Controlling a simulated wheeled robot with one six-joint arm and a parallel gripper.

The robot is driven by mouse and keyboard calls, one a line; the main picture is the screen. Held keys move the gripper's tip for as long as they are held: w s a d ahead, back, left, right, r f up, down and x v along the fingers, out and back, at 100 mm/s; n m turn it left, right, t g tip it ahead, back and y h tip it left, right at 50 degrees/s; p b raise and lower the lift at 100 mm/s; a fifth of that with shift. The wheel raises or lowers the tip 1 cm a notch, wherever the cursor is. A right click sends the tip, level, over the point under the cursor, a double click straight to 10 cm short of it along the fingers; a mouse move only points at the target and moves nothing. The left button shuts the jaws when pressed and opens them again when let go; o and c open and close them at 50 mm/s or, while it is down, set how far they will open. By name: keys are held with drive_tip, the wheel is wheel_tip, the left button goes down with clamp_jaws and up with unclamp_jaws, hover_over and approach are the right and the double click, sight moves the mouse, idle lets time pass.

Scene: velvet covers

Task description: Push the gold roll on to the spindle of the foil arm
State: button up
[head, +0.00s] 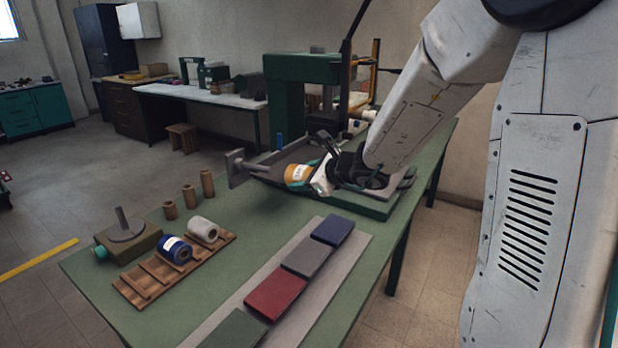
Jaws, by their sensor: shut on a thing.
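The gold roll (297,174), with a pale label, is at the front of the green press near the far end of the table. My gripper (317,174) is shut on the gold roll, coming from the right, and the roll's axis looks tilted. A grey arm (240,172) with an end plate juts left from the press, just left of the roll; it may be the foil arm. I cannot make out its spindle, and whether the roll touches it I cannot tell. My gripper and wrist hide part of the roll and the press bed.
A wooden rack (135,291) holds a blue roll (175,249) and a silver roll (204,229). A stand with a grey post (122,222) and several brown cores (190,196) are at the left. Coloured covers (276,293) lie on a grey strip in front. The green press (290,100) stands behind.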

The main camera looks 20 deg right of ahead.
sight(256, 166)
drive_tip(key=shift+w+a+f, duration=0.1)
drive_tip(key=shift+w+a, duration=0.55)
drive_tip(key=shift+w, duration=0.3)
drive_tip(key=shift+w+a+f, duration=0.1)
drive_tip(key=shift+w+a, duration=0.5)
drive_tip(key=shift+w, duration=0.35)
drive_tip(key=shift+w, duration=0.1)
drive_tip(key=shift+w+a+f, duration=0.2)
drive_tip(key=shift+w+a, duration=0.9)
drive_tip(key=shift+w, duration=0.5)
drive_tip(key=shift+w+a+f, duration=0.15)
drive_tip(key=shift+w+a, duration=0.95)
drive_tip(key=shift+w, duration=0.5)
drive_tip(key=shift+w+a+f, duration=0.2)
drive_tip(key=shift+w+a, duration=0.9)
drive_tip(key=shift+w, duration=0.5)
drive_tip(key=o, duration=1.1)
drive_tip(key=shift+o, duration=0.2)
